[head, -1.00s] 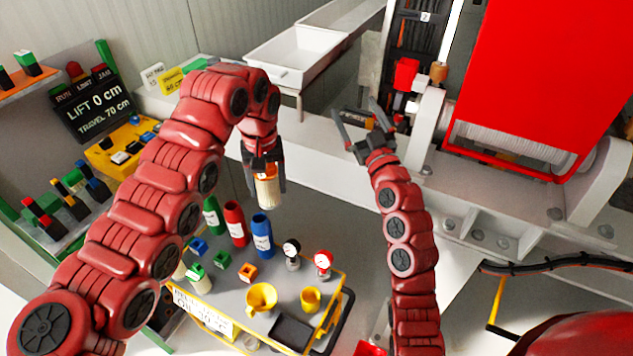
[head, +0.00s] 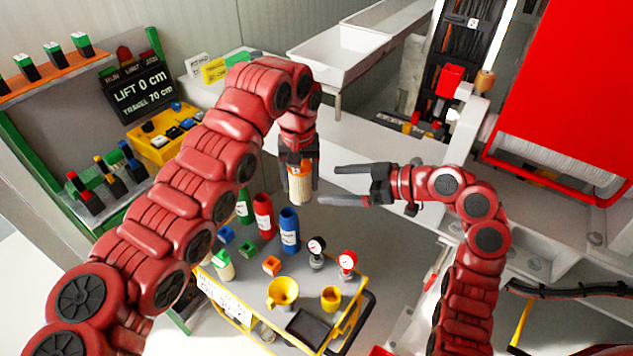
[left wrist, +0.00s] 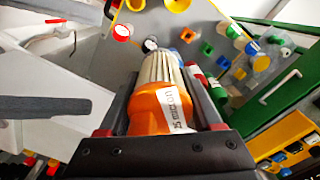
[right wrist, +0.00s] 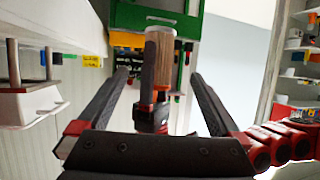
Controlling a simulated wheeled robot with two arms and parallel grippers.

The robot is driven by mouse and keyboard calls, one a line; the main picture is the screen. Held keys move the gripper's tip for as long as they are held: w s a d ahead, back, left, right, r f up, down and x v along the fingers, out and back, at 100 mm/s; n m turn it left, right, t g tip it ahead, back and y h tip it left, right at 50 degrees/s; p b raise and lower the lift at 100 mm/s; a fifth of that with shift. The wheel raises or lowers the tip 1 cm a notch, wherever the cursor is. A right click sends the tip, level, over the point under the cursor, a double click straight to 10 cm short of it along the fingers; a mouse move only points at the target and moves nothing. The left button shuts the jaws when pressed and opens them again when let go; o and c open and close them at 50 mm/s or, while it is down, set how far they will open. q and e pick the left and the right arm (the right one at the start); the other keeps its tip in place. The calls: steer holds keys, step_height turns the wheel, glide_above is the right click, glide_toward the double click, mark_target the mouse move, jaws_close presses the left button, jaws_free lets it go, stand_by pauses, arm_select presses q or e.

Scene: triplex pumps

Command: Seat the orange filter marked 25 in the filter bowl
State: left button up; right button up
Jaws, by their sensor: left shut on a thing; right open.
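The filter (head: 299,186) has a cream pleated body and an orange cap with a white label. My left gripper (head: 300,192) is shut on it and holds it in the air, cap up, beyond the cart. In the right wrist view the filter (right wrist: 161,50) appears between the open fingers, partly behind a dark left finger. I cannot make out the filter bowl.
Below is a cart with red (head: 263,218) and blue (head: 289,230) bottles, gauges (head: 346,262), a yellow funnel (head: 283,292) and small coloured blocks. A white tray (head: 340,52) stands behind. The red machine panel (head: 590,90) and its frame fill the right.

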mark_target(311, 184)
steer(key=x, duration=1)
steer(key=shift+r, duration=0.1)
steer(key=shift+d, duration=0.1)
steer(key=c, duration=1.4)
arm_select(q)
steer(key=o, duration=1.6)
arm_select(e)
steer(key=shift+c, duration=0.8)
steer(key=shift+r, duration=0.1)
